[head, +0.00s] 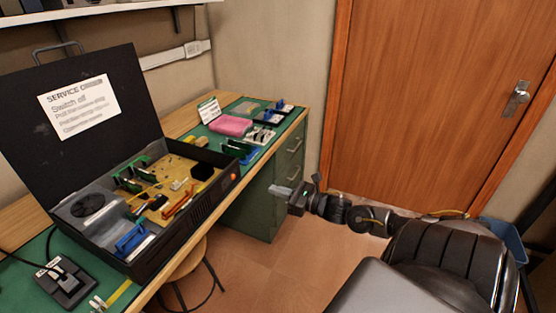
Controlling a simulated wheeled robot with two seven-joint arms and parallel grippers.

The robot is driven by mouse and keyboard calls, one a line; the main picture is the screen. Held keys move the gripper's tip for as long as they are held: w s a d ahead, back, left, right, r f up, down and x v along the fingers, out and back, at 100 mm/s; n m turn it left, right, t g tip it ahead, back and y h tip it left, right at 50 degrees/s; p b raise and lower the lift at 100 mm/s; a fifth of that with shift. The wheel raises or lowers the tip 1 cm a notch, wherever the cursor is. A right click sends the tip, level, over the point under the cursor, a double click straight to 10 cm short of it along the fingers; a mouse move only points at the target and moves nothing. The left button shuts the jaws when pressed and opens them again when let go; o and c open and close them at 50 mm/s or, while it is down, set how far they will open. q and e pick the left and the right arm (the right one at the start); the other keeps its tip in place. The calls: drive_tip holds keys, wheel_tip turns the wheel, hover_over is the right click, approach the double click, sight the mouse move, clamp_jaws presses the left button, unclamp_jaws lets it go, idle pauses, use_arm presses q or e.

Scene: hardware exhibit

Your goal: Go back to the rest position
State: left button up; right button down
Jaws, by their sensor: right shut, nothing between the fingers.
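My right gripper (285,194) is in the head view, at the end of my right arm, which comes in from the lower right. It is shut and empty. It is held out in the air over the floor, to the right of the workbench and apart from it, in front of the green drawer cabinet. My left gripper and left arm are not in the picture.
A workbench (127,292) runs along the left wall. On it stands an open black case (195,225) with electronic parts inside and a lid with a sign. A stool (185,262) is under the bench. A wooden door (430,100) is at the back right. The floor (265,275) between is clear.

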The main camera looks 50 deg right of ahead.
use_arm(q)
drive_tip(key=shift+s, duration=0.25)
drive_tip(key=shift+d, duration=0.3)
use_arm(e)
drive_tip(key=s+d+f+m+g+h, duration=0.1)
drive_tip(key=s+d+f+m+h, duration=0.15)
drive_tip(key=f+m, duration=0.5)
drive_tip(key=s+d+f+m+g+h, duration=0.1)
drive_tip(key=s+d+f+m+h, duration=0.2)
drive_tip(key=f, duration=0.7)
drive_tip(key=s+a+f+m+g+h+p, duration=0.1)
drive_tip(key=s+f+m+g, duration=0.1)
drive_tip(key=s+f+m, duration=0.55)
drive_tip(key=s+a+f+m+g+h, duration=0.1)
drive_tip(key=s+f+m+g, duration=0.2)
drive_tip(key=f, duration=0.7)
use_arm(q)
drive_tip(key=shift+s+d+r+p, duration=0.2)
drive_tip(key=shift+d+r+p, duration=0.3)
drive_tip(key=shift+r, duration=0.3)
use_arm(e)
drive_tip(key=s+a+f+m+g, duration=0.4)
drive_tip(key=s+a+f+m, duration=0.4)
drive_tip(key=s+a, duration=0.3)
drive_tip(key=s+a+f+m+g+y, duration=0.1)
drive_tip(key=s+a+f+m+g, duration=0.4)
drive_tip(key=s, duration=1.1)
drive_tip(key=a+f+m, duration=0.3)
drive_tip(key=a+f, duration=0.3)
drive_tip(key=shift+a, duration=0.35)
